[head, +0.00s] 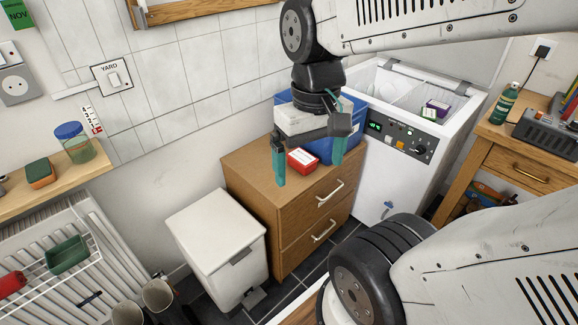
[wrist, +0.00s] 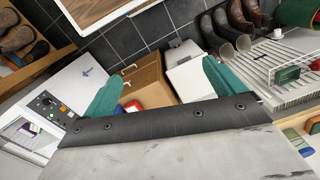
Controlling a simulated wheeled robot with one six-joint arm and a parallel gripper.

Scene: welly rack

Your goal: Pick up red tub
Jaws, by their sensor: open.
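The red tub (head: 302,161) is small and box-like with a white label. It sits on top of the wooden drawer cabinet (head: 245,166), in front of a blue box (head: 318,148). My gripper (head: 308,167) is open and empty, with teal fingers. In the head view its fingers appear on either side of the tub, but I see no contact. In the wrist view the red tub (wrist: 133,106) shows low between the fingers, nearer the left one, partly hidden by the gripper's dark edge.
A white pedal bin (head: 216,240) stands left of the cabinet. An open chest freezer (head: 400,130) with small labelled tubs stands right of it. A wooden bench (head: 500,150) is at far right. A slatted rack (head: 75,250) is at left, with boots below.

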